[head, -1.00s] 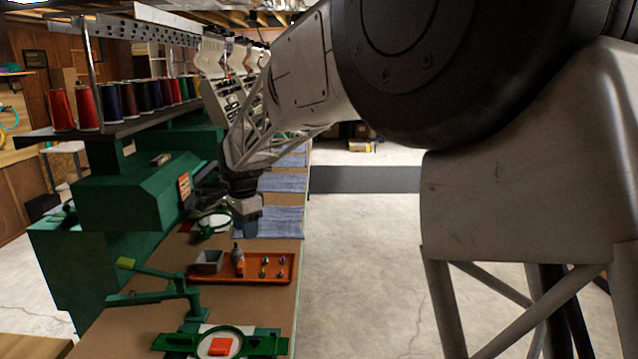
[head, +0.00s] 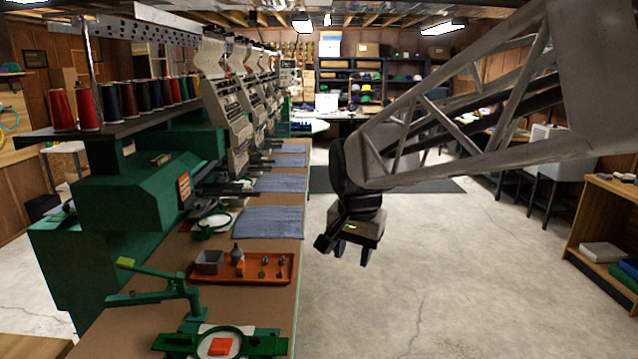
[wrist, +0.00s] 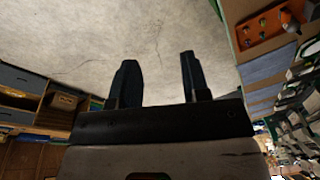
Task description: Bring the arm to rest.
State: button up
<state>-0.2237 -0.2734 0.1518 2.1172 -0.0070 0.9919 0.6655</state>
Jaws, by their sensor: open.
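My gripper (head: 352,252) hangs over the open concrete floor, to the right of the long work table (head: 262,315), and points downward. Its two fingers stand apart with nothing between them. The wrist view also shows my gripper (wrist: 158,85) with both dark fingers spread and only bare floor beyond them.
On the table are an orange tray (head: 285,278) with a grey box (head: 209,262) and small items, a green hoop frame (head: 265,345) and folded blue cloths (head: 268,222). Green embroidery machines (head: 130,195) line the left. A wooden shelf (head: 605,225) stands right. The floor between is clear.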

jog(key=s+d+f+n, duration=0.2)
jog(key=s+d, duration=0.4)
jog(key=s, duration=0.5)
jog(key=s+d+f+n, duration=0.2)
jog(key=s+d+f, duration=0.2)
jog(key=s, duration=0.7)
jog(key=shift+s+d+f+n+t+h, duration=0.2)
jog(key=shift+d+n+t+h, duration=0.15)
jog(key=shift+d, duration=0.7)
jog(key=shift+c, duration=0.4)
